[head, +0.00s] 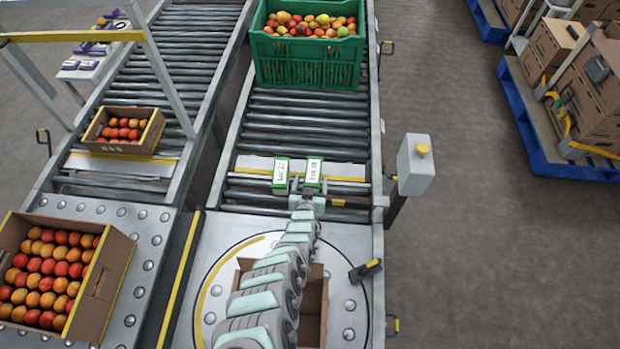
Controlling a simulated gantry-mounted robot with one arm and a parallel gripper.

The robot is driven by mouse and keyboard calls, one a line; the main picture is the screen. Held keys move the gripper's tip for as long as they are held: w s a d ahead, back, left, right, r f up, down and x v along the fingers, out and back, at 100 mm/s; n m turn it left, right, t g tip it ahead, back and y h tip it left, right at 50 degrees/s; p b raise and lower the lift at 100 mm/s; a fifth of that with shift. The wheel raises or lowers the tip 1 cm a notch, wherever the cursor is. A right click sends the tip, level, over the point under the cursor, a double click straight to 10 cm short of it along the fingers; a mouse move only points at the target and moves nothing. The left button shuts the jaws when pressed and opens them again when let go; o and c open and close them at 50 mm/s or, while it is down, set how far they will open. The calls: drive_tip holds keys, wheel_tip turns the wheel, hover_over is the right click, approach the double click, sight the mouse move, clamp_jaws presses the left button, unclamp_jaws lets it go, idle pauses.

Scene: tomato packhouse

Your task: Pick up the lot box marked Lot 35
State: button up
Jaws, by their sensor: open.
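The label on the right box (313,171) seems to read Lot 35, but the digits are small. The label on the left box (281,173) reads like Lot 22, also not sharp. My gripper (308,199) is at the end of my arm, just on the near side of the two boxes and closest to the right one. It is open, and no box shows in it. Its fingertips are small and partly hidden by my arm.
A green crate of red-orange fruit (308,73) stands farther up the rollers. An open empty carton (314,298) lies beneath my arm on the round turntable (225,285). A grey post box (415,165) stands at the right edge. Fruit cartons sit on the left conveyor (185,60).

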sight(314, 167)
drive_tip(key=b+x, duration=0.3)
drive_tip(key=shift+f, duration=0.4)
drive_tip(key=shift+w+d+b, duration=0.1)
drive_tip(key=shift+w+b, duration=0.8)
drive_tip(key=shift+b, duration=0.05)
drive_tip(key=shift+w+f+b, duration=0.25)
drive_tip(key=shift+f+b, duration=0.05)
drive_tip(key=shift+b, duration=0.2)
drive_tip(key=b+x, duration=0.4)
drive_tip(key=b, duration=0.1)
drive_tip(key=shift+w+b, duration=0.45)
drive_tip(key=shift+b, duration=0.15)
drive_tip(key=shift+c, duration=0.3)
clamp_jaws()
